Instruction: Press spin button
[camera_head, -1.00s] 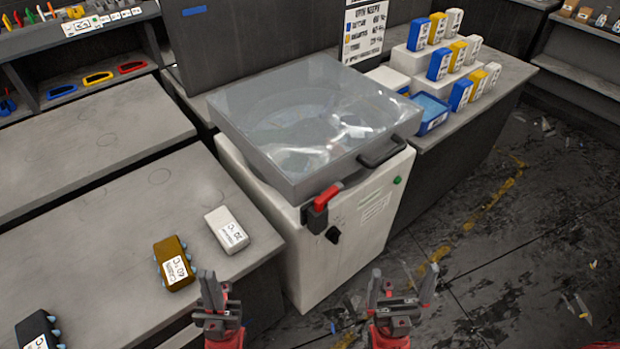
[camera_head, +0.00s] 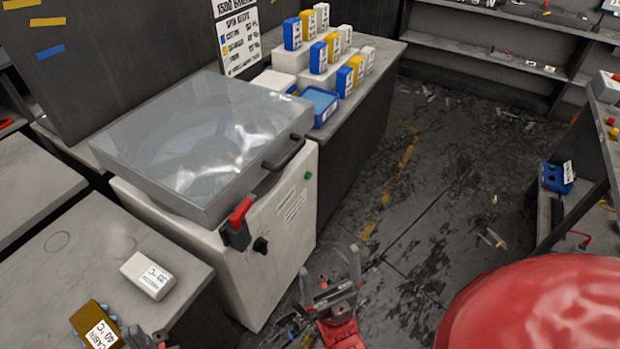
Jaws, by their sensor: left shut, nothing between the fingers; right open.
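A small green round button (camera_head: 308,176) is on the front of the white spin machine (camera_head: 270,260), near its upper right corner. A red lever switch (camera_head: 240,212) and a black knob (camera_head: 261,245) are further left on the same front. The clear lid (camera_head: 190,140) with its dark handle (camera_head: 284,152) is down. My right gripper (camera_head: 330,275) is open and empty, in front of and below the button in the picture, apart from it. My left gripper (camera_head: 148,339) is shut and empty at the bottom edge, partly cut off, beside the brown block.
A white block (camera_head: 147,275) and a brown block (camera_head: 95,325) lie on the left bench. A blue tray (camera_head: 320,105) and several small boxes stand on the counter behind the machine. Shelving (camera_head: 585,140) stands at the right. The floor between is open, with scattered scraps.

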